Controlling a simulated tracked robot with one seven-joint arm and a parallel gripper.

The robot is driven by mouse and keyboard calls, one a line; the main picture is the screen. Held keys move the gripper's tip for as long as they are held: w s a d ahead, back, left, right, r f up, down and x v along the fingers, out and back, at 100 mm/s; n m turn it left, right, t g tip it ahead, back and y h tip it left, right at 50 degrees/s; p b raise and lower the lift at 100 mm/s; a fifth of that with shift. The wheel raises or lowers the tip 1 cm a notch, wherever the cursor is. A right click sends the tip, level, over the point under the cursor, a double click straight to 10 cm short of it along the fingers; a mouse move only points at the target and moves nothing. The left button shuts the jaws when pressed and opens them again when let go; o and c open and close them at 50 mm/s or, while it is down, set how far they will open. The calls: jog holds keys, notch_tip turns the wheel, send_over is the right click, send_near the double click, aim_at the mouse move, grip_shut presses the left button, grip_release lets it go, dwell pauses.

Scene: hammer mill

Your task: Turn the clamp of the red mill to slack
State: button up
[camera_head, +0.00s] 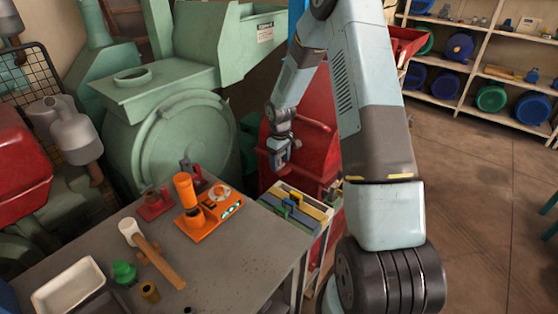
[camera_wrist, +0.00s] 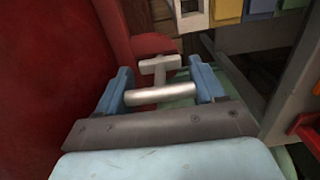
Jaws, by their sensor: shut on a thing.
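The red mill (camera_head: 312,150) stands behind the grey table, partly hidden by my arm. In the wrist view its red wall (camera_wrist: 45,75) fills the left side. My gripper (camera_head: 279,158) is at the mill's front left in the head view. In the wrist view my gripper (camera_wrist: 161,84) has its two blue fingers on either end of a silver crossbar, the clamp handle (camera_wrist: 160,94). A paler T-shaped metal piece (camera_wrist: 159,66) shows just beyond the bar. The clamp cannot be made out in the head view.
The grey table (camera_head: 235,262) holds an orange device (camera_head: 207,213), a hammer (camera_head: 152,252) and a white tray (camera_head: 68,286). A crate of coloured blocks (camera_head: 296,204) stands beside the table, close below my gripper. A green mill (camera_head: 180,140) stands left. The floor at right is open.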

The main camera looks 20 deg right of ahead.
jog(key=shift+a, duration=0.1)
dwell(0.5)
jog(key=o, duration=1)
jog(key=shift+o, duration=0.2)
notch_tip(320, 180, up, 6)
jog(key=shift+r, duration=0.95)
